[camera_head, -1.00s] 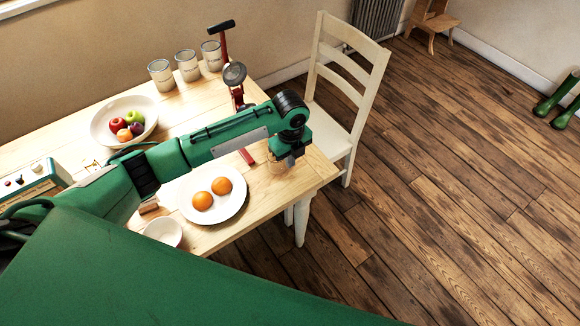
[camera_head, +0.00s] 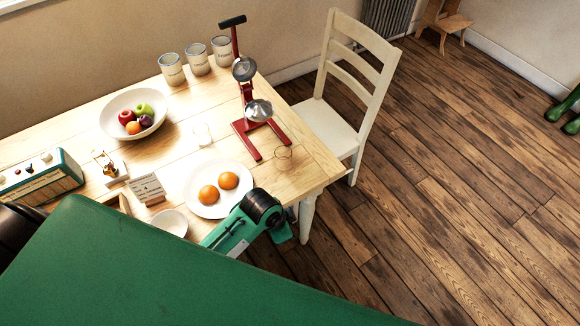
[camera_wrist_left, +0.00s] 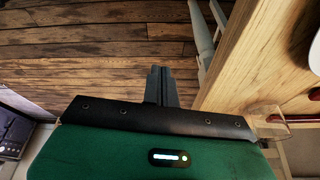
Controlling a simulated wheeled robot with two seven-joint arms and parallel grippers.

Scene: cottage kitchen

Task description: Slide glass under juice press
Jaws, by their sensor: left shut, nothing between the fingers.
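The red juice press (camera_head: 245,90) stands upright at the far right part of the table, its metal cup (camera_head: 259,110) above two red feet. A small clear glass (camera_head: 283,153) stands just in front of the right foot's end, not under the cup; whether it touches the foot I cannot tell. A clear glass edge also shows at the right of the left wrist view (camera_wrist_left: 268,113). My left gripper (camera_head: 282,234) is off the table's front edge, apart from the glass. Its fingers (camera_wrist_left: 161,82) are shut and empty over the floor. My right gripper is not in view.
A plate (camera_head: 197,204) with two oranges and a white bowl (camera_head: 170,222) lie near the front edge. Another clear glass (camera_head: 202,134) stands left of the press. A fruit bowl (camera_head: 112,122), canisters (camera_head: 197,59), radio (camera_head: 45,178) and chair (camera_head: 338,110) surround them.

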